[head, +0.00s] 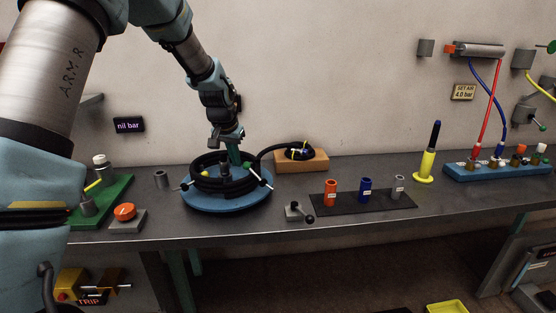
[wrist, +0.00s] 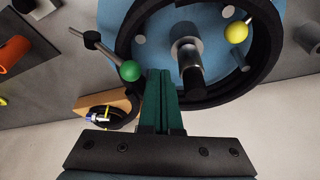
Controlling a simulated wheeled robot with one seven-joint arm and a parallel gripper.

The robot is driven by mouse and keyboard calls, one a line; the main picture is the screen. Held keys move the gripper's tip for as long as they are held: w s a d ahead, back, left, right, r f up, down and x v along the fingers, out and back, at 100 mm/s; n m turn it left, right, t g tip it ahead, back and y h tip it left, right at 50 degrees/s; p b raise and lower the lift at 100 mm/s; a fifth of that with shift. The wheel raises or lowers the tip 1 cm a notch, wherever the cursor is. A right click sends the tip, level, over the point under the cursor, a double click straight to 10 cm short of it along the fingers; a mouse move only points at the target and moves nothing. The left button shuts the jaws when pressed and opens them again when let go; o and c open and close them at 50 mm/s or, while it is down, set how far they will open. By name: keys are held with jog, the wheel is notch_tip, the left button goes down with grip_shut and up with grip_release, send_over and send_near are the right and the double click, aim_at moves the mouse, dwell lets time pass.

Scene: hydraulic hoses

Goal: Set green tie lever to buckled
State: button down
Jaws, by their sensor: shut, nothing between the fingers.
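The green tie lever (wrist: 128,71) shows in the wrist view as a metal rod with a green ball, its rod running up-left to a dark pivot end. The ball lies over the coiled black hose's edge, just left of my fingertips; I cannot tell whether they touch. My gripper (wrist: 162,73) is shut and empty, also seen in the head view (head: 235,160) over the coil's back right side. The black hose coil (head: 208,186) lies on a round blue base (head: 227,205) around a central post (wrist: 187,60). A yellow-balled lever (wrist: 238,32) is right of the post.
A wooden block (head: 315,163) carrying the hose's end stands behind right of the base. A small black-knobbed lever box (head: 296,213) stands at the front right. A dark mat (head: 345,206) holds red, blue and grey cups. A green board (head: 108,207) and orange knob (head: 124,211) are left.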

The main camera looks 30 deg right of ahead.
dwell(0.7)
jog(key=shift+r+p, duration=0.55)
jog(key=shift+r, duration=0.25)
jog(key=w+a+r, duration=0.1)
jog(key=a+r, duration=0.1)
jog(key=r, duration=0.3)
jog(key=w+a+r, duration=0.2)
jog(key=a+r, duration=0.1)
jog(key=r, duration=0.3)
jog(key=shift+w+a+b, duration=0.15)
jog(key=shift+w+b, duration=0.1)
jog(key=shift+b, duration=0.15)
